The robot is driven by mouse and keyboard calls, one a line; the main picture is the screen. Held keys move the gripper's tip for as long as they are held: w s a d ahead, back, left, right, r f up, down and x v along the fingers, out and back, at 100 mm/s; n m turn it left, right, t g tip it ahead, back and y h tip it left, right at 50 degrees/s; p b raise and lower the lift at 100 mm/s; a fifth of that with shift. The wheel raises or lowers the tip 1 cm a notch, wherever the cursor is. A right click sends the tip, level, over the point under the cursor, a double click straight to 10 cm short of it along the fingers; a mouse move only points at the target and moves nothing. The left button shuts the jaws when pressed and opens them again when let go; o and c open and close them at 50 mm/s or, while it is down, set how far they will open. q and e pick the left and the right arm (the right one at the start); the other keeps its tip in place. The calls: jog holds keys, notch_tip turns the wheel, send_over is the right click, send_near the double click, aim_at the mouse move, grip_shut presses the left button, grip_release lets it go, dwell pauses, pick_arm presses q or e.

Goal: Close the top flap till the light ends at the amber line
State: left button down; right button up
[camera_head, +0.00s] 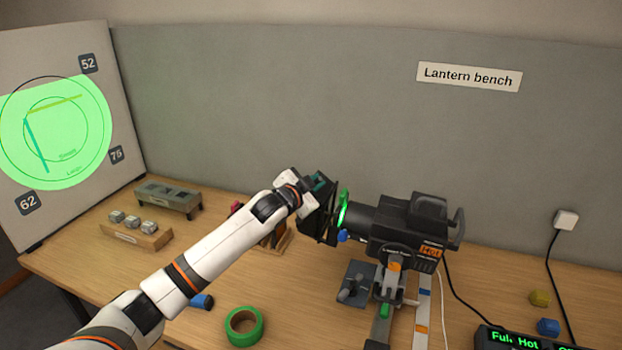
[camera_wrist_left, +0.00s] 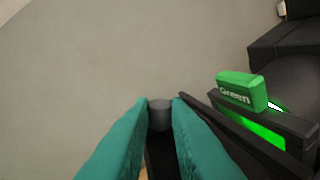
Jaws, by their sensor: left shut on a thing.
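The lantern (camera_head: 405,225) stands on the bench, its front facing left, with black flaps (camera_head: 318,226) ahead of a green filter (camera_head: 344,212). My left gripper (camera_head: 319,184) is at the upper part of the flaps. In the left wrist view its teal fingers (camera_wrist_left: 160,118) are shut on a grey knob (camera_wrist_left: 160,112); the flap behind it is mostly hidden. On the white board, the green light (camera_head: 80,150) has a slanted straight upper edge. That edge lies above the amber line (camera_head: 54,103) and roughly parallel to it. My right gripper is out of view.
A teal line (camera_head: 37,146) also crosses the lit area. Green tape (camera_head: 244,326), a wooden block with grey knobs (camera_head: 136,232) and a grey rack (camera_head: 169,198) lie on the bench. Cables run at the right.

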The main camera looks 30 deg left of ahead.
pick_arm(q)
jog(key=shift+w+d+r+m+p, duration=0.15)
jog(key=shift+d+r+m+p, duration=0.2)
jog(key=shift+m, duration=0.55)
jog(key=shift+d+m+g+y, duration=0.3)
jog(key=shift+d+m+y, duration=0.05)
jog(key=shift+m+y, duration=0.15)
jog(key=c, duration=1.4)
grip_release()
jog(key=shift+o, duration=0.2)
